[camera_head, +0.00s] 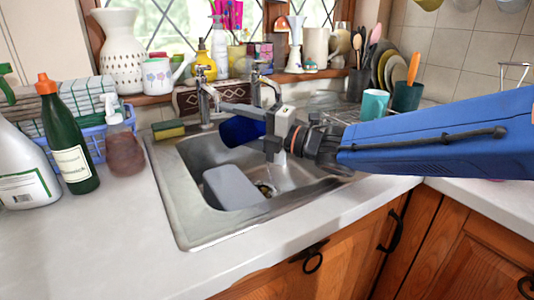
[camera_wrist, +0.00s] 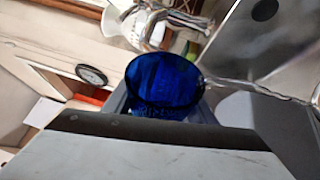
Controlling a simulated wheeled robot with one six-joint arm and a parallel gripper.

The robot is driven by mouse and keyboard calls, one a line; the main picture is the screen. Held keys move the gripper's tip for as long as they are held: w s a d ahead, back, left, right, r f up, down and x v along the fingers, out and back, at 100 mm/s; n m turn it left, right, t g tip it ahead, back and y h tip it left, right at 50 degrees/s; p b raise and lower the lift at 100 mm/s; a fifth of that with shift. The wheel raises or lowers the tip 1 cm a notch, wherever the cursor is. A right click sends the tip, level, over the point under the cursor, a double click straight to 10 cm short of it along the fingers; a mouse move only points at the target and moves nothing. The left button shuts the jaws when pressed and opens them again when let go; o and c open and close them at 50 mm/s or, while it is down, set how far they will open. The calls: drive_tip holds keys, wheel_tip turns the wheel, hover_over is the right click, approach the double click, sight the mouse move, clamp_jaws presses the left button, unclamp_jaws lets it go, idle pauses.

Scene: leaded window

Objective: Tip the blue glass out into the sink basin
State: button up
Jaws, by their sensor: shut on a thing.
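The blue glass (camera_head: 238,131) is dark blue and lies tipped well over on its side, above the back part of the sink basin (camera_head: 200,152). My gripper (camera_head: 264,133) is shut on it and reaches in from the right. In the wrist view the glass (camera_wrist: 163,80) shows a round, deep blue end, with its lower part hidden behind my gripper. I cannot tell whether anything is in the glass or pouring from it. The basin's drain shows near its right side.
A grey tub-like thing (camera_head: 232,188) lies in the basin. Taps (camera_head: 207,100) stand close behind the glass. A sponge (camera_head: 168,129) sits on the left rim. A dark green bottle (camera_head: 69,145) stands at left, a teal cup (camera_head: 374,105) at right. The front counter is clear.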

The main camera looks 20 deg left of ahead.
drive_tip(key=shift+w+d+r+m+y+p, duration=0.15)
drive_tip(key=shift+r+m+p, duration=0.1)
drive_tip(key=shift+m, duration=0.2)
drive_tip(key=shift+w+r+m+y+p, duration=0.1)
drive_tip(key=shift+r+m+y+p, duration=0.1)
drive_tip(key=shift+m, duration=0.25)
idle(0.3)
